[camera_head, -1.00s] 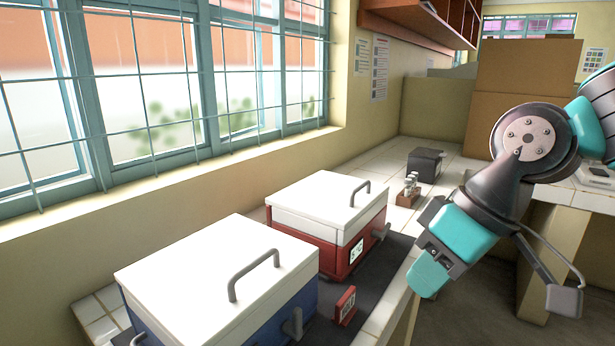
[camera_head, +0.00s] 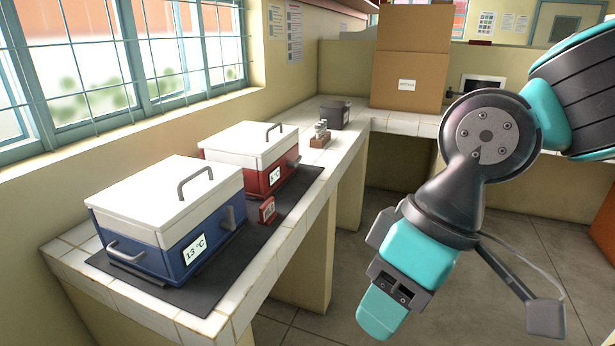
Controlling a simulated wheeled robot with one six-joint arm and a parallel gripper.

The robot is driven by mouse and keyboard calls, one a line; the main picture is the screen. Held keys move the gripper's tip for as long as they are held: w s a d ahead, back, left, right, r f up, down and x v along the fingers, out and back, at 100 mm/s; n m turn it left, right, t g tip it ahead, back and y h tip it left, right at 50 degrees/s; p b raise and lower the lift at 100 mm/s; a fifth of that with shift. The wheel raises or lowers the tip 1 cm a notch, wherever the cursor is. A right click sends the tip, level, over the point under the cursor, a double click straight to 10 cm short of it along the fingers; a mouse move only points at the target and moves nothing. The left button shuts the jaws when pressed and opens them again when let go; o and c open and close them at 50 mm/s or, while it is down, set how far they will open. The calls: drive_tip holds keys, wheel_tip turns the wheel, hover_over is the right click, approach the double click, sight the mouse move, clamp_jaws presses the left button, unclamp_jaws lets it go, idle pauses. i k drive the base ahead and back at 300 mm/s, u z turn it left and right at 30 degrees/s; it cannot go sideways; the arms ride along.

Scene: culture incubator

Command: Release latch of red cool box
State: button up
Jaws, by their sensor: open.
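The red cool box (camera_head: 258,182) stands on a dark mat on the tiled counter, behind the blue one. Its white lid (camera_head: 243,144) with a grey handle is down. A grey latch (camera_head: 293,160) shows on its right side beside a small white display (camera_head: 275,175). My gripper (camera_head: 378,312) hangs over the floor to the right of the counter, well apart from the box and pointing down. Its fingers are open, with nothing seen between them.
A blue cool box (camera_head: 150,240) reading 13 °C stands nearest on the mat (camera_head: 210,285). A small red sign (camera_head: 267,210) is between the boxes' fronts. A vial rack (camera_head: 320,137), dark container (camera_head: 335,114) and cardboard box (camera_head: 408,70) stand farther back. Floor right of the counter is clear.

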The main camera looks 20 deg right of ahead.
sight(291, 164)
drive_tip(key=u, duration=0.2)
drive_tip(key=k, duration=0.3)
drive_tip(key=z, duration=1.4)
drive_tip(key=i, duration=1.35)
drive_tip(key=u, duration=0.8)
drive_tip(key=i, duration=0.55)
drive_tip(key=u, duration=0.45)
